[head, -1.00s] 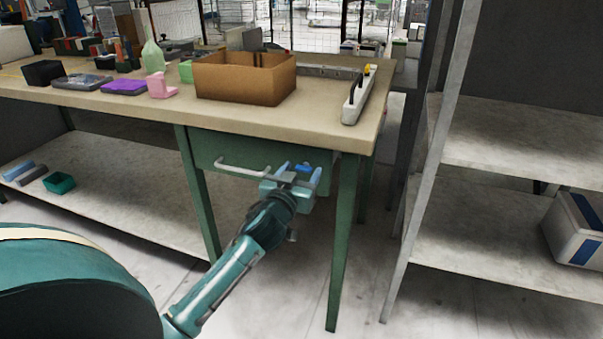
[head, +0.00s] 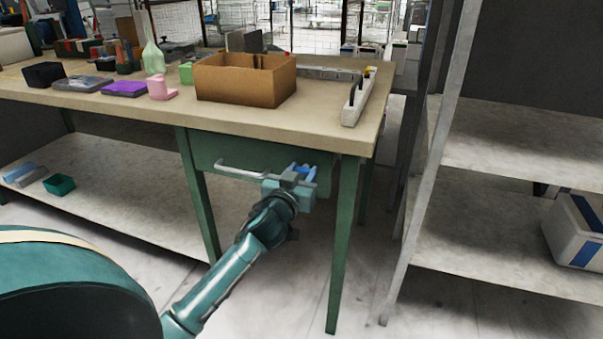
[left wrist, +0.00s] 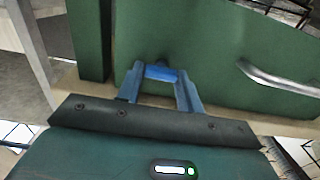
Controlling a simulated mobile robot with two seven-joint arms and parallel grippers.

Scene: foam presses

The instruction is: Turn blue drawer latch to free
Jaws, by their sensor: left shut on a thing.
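The green drawer (head: 240,153) sits under the right end of the workbench, with a grey bar handle (head: 240,170) on its front. The blue latch (head: 304,168) is on the drawer front, right of the handle. My left gripper (head: 300,173) is at the latch. In the left wrist view the blue latch (left wrist: 161,73) lies between the two fingers of my left gripper (left wrist: 160,80), which are shut on it. The gripper partly hides the latch in the head view. My right gripper is not in view.
On the bench top (head: 320,118) stand a brown cardboard box (head: 245,83), a white power strip (head: 358,100), a pink block (head: 160,88) and a green bottle (head: 152,55). A grey shelf unit (head: 500,215) stands to the right. The bench's green leg (head: 346,235) is right of my gripper.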

